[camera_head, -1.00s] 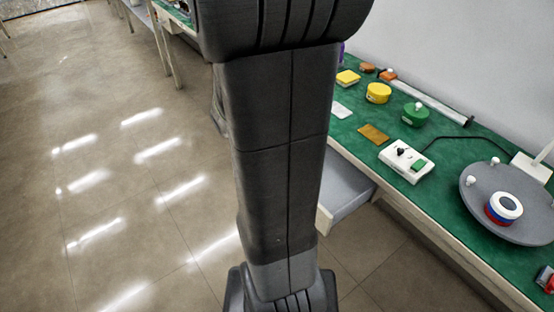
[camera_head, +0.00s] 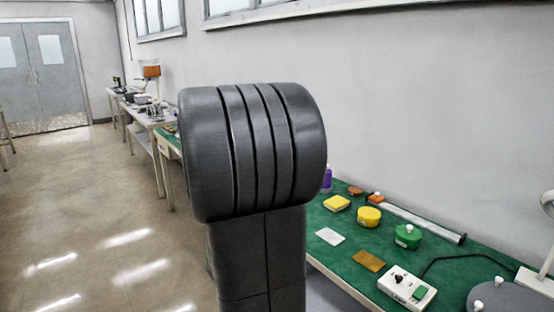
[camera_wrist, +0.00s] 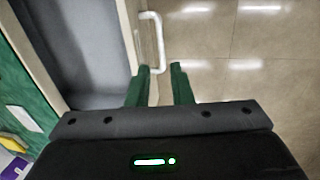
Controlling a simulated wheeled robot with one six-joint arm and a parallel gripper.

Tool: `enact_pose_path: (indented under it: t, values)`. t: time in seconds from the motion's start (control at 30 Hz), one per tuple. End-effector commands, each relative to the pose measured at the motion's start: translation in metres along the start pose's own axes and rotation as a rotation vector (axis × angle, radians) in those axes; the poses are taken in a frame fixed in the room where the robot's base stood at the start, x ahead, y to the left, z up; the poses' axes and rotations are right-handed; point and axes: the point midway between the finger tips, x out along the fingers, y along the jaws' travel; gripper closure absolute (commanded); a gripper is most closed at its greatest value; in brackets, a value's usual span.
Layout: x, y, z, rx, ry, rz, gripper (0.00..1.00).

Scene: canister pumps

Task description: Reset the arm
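My gripper (camera_wrist: 160,85) shows in the wrist view with two green fingers apart and nothing between them. It hangs over the tiled floor, beside the bench and an open grey drawer (camera_wrist: 95,50) with a white handle (camera_wrist: 152,40). I cannot tell the gripper's height. In the head view my dark arm stands upright in the middle and hides part of the bench; my gripper is out of that view.
The green-topped bench (camera_head: 335,262) runs along the right wall. On it are a yellow round canister (camera_head: 369,217), a green canister (camera_head: 408,236), a white switch box (camera_head: 406,289) and a grey disc (camera_head: 510,297). Open floor (camera_head: 90,210) lies at left.

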Motion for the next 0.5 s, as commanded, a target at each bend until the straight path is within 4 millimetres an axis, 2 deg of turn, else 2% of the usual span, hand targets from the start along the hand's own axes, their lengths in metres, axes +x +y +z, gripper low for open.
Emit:
enact_pose_path:
  t: [0.03, 0.2, 0.5]
  values:
    - [0.013, -0.001, 0.001, -0.001, -0.005, -0.001, 0.80]
    - [0.043, -0.001, 0.001, 0.000, -0.005, -0.001, 0.80]
    - [0.087, -0.001, 0.001, 0.001, -0.003, -0.001, 0.80]
